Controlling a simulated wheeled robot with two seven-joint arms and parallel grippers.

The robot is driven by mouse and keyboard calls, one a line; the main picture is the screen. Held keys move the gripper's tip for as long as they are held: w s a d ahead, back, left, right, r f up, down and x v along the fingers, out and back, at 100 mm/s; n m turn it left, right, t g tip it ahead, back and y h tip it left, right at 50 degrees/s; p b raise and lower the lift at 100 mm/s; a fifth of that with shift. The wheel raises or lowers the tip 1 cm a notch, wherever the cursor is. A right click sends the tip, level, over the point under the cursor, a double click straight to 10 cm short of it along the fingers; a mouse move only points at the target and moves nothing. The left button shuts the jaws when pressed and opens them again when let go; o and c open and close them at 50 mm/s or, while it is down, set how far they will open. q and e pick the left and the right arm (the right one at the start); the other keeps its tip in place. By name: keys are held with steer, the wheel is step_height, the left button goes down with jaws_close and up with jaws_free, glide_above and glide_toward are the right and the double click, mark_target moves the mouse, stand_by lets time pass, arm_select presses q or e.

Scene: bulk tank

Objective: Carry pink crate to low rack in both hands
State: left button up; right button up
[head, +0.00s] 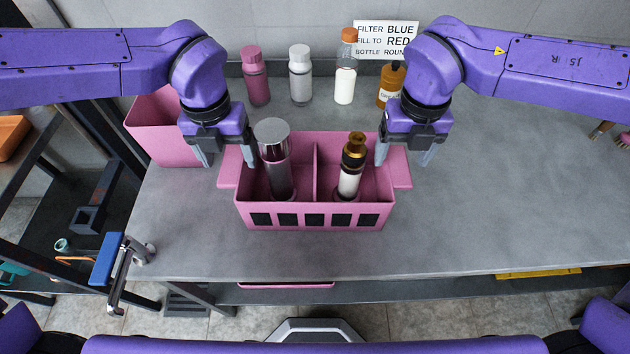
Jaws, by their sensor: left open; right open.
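The pink crate (317,215) stands on the grey counter, with a handle tab at each end and a divider between two compartments. Its left compartment holds a bottle with a silver cap (277,165). My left gripper (228,157) is open at the crate's left end, above the left handle tab. My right gripper (405,157) is open at the right end, above the right handle tab (401,168). I cannot tell whether the fingers touch the crate. No low rack can be clearly identified.
Behind the crate stand a pink bottle (256,77), a white bottle (300,76), an orange-capped bottle (346,70) and an amber bottle (390,82). A pink bin (160,130) stands at left.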

mark_target(232, 164)
arm_select(q)
step_height(232, 164, down, 5)
steer(key=shift+r, duration=0.1)
arm_select(e)
step_height(232, 164, down, 4)
steer(key=shift+f, duration=0.15)
arm_select(q)
steer(key=shift+c, duration=0.3)
arm_select(e)
steer(key=shift+c, duration=0.3)
arm_select(q)
jaws_close()
arm_select(e)
jaws_close()
